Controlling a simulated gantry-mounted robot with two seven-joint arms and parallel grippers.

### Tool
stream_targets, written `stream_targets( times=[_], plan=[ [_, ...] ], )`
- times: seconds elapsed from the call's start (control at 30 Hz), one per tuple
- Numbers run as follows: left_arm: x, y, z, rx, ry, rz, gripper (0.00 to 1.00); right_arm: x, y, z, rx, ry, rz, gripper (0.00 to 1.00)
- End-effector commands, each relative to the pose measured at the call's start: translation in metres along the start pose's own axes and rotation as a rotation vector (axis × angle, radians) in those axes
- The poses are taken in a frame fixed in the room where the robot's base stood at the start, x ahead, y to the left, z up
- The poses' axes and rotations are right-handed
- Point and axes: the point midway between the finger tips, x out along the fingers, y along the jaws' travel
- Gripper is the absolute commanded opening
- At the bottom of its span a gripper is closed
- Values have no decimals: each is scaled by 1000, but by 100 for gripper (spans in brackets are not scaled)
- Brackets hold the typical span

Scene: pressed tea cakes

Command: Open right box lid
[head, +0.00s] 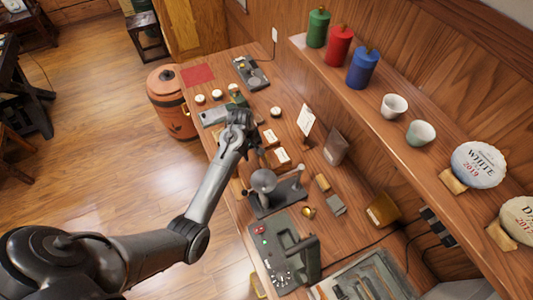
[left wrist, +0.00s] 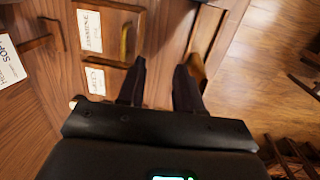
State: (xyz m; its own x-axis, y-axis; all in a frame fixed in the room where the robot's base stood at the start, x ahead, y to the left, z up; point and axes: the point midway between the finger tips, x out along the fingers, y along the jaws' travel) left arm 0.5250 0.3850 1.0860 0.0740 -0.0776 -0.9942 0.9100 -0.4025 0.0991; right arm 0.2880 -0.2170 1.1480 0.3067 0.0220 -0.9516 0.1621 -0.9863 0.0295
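My left gripper (head: 240,118) is over the worktable in the head view, near small boxes with white labels, such as a labelled box (head: 282,156). In the left wrist view its two dark fingers (left wrist: 159,85) are apart with nothing visible gripped between them. To their left are brown wooden boxes, one labelled JASMINE (left wrist: 90,30) and one labelled GREEN (left wrist: 95,81). A thin yellowish strip (left wrist: 125,45) shows on the JASMINE box. I cannot tell which box is the right one, or whether its lid touches a finger. My right gripper is not in view.
A lever press (head: 268,185) and a control unit (head: 285,250) stand nearer on the table. A white card (head: 306,120) stands behind the boxes. A wall shelf holds canisters (head: 339,45), cups (head: 394,105) and tea cakes (head: 478,165). An orange barrel (head: 170,100) stands beside the table.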

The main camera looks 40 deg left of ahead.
Motion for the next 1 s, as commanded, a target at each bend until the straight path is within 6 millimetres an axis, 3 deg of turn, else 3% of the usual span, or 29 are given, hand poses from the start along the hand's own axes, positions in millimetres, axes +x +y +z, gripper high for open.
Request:
stream_targets(
  times=[0.03, 0.13, 0.3, 0.8, 1.0],
  plan=[
    [-14, 16, -6, -1, 13, 37, 35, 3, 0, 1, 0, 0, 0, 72],
    [-32, 35, -12, 3, 29, 76, 35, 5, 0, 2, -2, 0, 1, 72],
    [-36, 46, -16, 6, 38, 98, 35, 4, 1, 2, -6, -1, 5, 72],
    [37, 53, -18, 8, 38, 98, 35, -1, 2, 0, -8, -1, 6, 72],
    [57, 55, -19, 7, 39, 98, 35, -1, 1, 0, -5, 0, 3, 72]
  ],
)
